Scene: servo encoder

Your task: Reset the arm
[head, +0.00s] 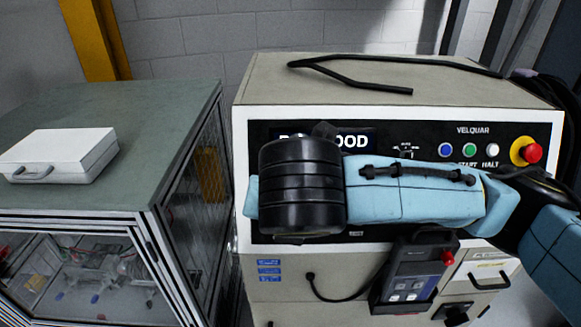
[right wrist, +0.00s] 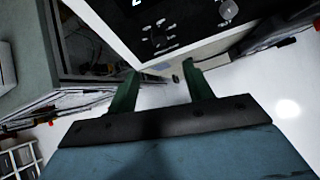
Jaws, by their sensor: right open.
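The control cabinet (head: 255,285) stands in the middle of the head view. Its black front panel (head: 270,130) carries a display partly covered by my right arm, blue, green and white buttons (head: 469,150), and a red stop knob (head: 532,153) on a yellow base. My right arm, blue with a black joint, crosses in front of the panel from the right. My right gripper (right wrist: 162,72) shows in the right wrist view, with two green fingers apart and nothing between them. In the head view its fingers are hidden. The panel edge (right wrist: 140,52) lies beyond the fingertips. My left gripper is out of view.
A teach pendant (head: 409,282) with a red button hangs low on the cabinet front, with a cable. A bent black rod or cable (head: 350,80) lies on the cabinet top. At left, a white case (head: 65,153) sits on a green-topped glazed enclosure (head: 150,110).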

